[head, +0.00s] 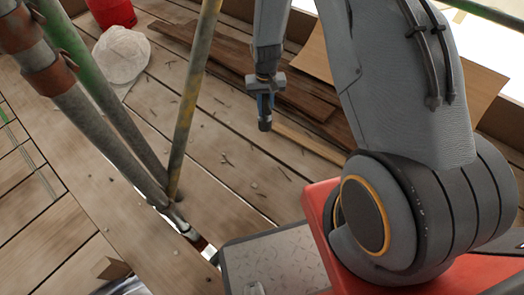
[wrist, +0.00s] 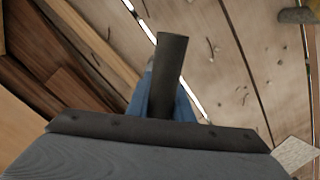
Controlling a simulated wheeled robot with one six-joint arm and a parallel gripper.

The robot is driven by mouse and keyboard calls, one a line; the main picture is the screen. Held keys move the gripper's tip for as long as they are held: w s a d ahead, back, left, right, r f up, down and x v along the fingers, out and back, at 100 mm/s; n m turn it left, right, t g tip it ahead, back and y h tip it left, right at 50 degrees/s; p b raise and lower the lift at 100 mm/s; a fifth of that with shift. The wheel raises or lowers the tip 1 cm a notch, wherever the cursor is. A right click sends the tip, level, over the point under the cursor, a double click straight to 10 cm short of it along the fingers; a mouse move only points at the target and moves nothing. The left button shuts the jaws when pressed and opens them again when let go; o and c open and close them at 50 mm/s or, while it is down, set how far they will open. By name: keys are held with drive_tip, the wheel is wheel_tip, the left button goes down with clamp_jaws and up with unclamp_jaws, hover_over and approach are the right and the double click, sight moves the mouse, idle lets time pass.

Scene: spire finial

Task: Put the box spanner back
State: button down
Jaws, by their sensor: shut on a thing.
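The box spanner (wrist: 171,65) is a dark grey tube. In the wrist view it stands out from between the blue pads of my gripper (wrist: 162,105). The spanner's far part is hidden by the jaws. I cannot make out a holder for the spanner in either view.
Scaffold tubes (head: 190,105) rise at the left. Dark boards (head: 305,92) lie behind my gripper. Open planks (head: 225,150) lie between. A wood block (head: 112,268) is at the front left.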

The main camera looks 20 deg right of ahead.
wheel_tip(320, 180, down, 17)
drive_tip(key=w+b, duration=0.2)
drive_tip(key=b, duration=0.7)
drive_tip(key=shift+w+f, duration=0.15)
drive_tip(key=shift+w, duration=0.15)
drive_tip(key=shift+f, duration=0.1)
drive_tip(key=c, duration=1.6)
unclamp_jaws()
drive_tip(key=shift+o, duration=0.2)
wheel_tip(320, 180, up, 12)
drive_tip(key=p, duration=0.5)
